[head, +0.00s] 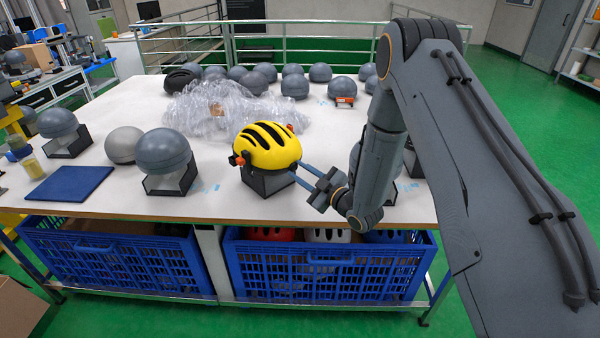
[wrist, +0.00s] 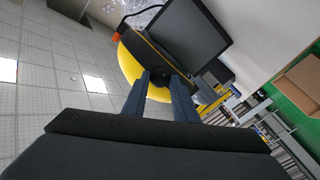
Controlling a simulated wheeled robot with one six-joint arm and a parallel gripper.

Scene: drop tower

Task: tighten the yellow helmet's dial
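The yellow helmet (head: 267,147) with black vents sits on a dark stand (head: 263,181) near the front edge of the table; it also shows in the wrist view (wrist: 128,62). My gripper (head: 298,171) is at the helmet's right side, level with its lower rim and the stand's top. Its two blue-grey fingers are apart; they also show in the wrist view (wrist: 161,76). A dark knob-like part, probably the dial (wrist: 160,92), shows between the fingers. I cannot tell whether they touch it. Orange parts (head: 238,159) show on the helmet's left side.
Clear plastic wrap (head: 222,108) lies behind the helmet. A grey headform on a stand (head: 164,158) and a blue mat (head: 69,186) are to the left. Several grey domes stand at the back. Blue crates (head: 325,268) are under the table.

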